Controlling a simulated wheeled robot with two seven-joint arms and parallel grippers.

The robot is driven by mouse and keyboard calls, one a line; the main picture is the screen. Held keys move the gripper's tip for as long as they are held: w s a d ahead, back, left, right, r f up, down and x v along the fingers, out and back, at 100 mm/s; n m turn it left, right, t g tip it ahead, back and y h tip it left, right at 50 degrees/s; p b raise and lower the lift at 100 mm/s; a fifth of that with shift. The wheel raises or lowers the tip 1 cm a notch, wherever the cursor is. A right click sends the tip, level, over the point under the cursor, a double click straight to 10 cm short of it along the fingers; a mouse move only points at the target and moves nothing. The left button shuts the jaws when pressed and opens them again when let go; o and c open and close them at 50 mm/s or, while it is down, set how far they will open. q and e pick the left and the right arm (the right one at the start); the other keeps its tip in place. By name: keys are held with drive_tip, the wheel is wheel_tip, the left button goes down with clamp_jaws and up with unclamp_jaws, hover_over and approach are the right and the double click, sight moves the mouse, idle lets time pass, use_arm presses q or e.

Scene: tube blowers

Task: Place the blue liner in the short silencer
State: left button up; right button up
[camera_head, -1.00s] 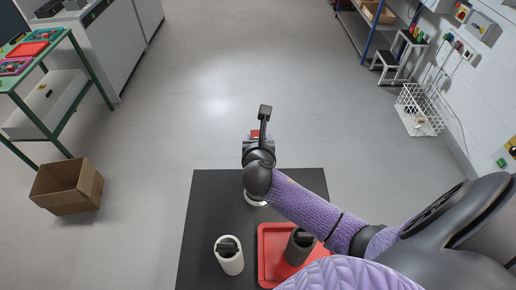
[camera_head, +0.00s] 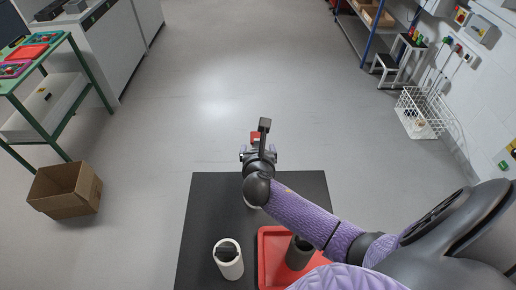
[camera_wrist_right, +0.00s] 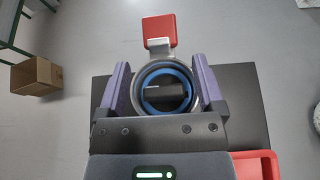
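My right gripper (camera_wrist_right: 161,85) points down, with its two purple fingers close against opposite sides of a round part. The blue liner (camera_wrist_right: 146,87) shows there as a blue ring within a grey ring (camera_wrist_right: 135,95); its centre is dark. How deep the liner sits is hidden. In the head view the right gripper (camera_head: 259,160) is over the far part of the black table, above a pale round base (camera_head: 251,205), largely covered by my wrist. I cannot tell surely whether this is the short silencer. My left gripper is out of view.
A red block (camera_wrist_right: 159,29) on a metal stem sits just beyond the ring. A white tube (camera_head: 229,263) stands on the black table (camera_head: 205,205). A dark grey tube (camera_head: 299,252) stands in a red tray (camera_head: 267,240). A cardboard box (camera_head: 65,190) is on the floor at left.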

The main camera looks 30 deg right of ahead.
drive_tip(key=shift+r, duration=0.25)
drive_tip(key=shift+r+p, duration=0.4)
drive_tip(key=shift+r, duration=0.2)
drive_tip(key=p+v, duration=0.3)
drive_tip(key=v, duration=0.8)
drive_tip(key=shift+s+a, duration=0.15)
drive_tip(key=shift+s, duration=0.25)
